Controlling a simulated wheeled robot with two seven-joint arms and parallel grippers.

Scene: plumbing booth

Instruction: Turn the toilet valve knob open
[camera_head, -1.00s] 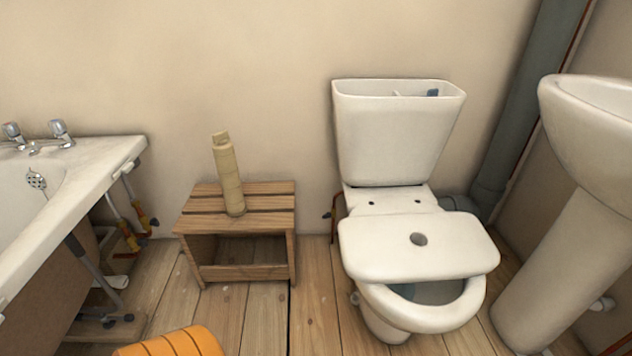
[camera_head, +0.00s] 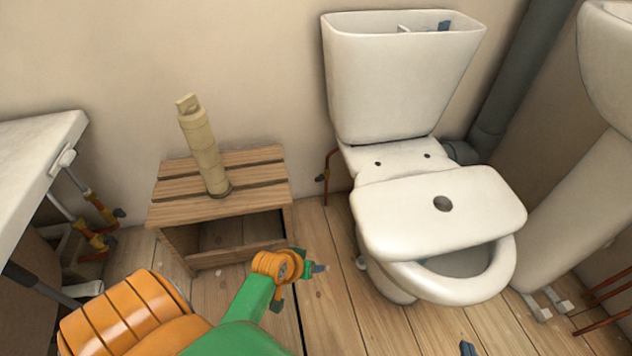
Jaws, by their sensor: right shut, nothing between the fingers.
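The toilet (camera_head: 400,90) stands right of centre against the wall. A thin copper pipe (camera_head: 328,165) runs down left of its cistern, with a small dark valve knob (camera_head: 320,178) on it. My left arm comes in from the lower left; its gripper (camera_head: 318,268) is in front of the wooden stool, left of the bowl and well short of the knob. Its finger opening is not clear. Only a dark tip of my right gripper (camera_head: 467,348) shows at the bottom edge, below the bowl, shut and apart from the knob.
A slatted wooden stool (camera_head: 175,212) with a beige cylindrical stack (camera_head: 203,150) stands left of the pipe. The bath (camera_head: 35,150) is at far left and the basin (camera_head: 608,60) at far right. Bare floor (camera_head: 330,300) lies between stool and toilet.

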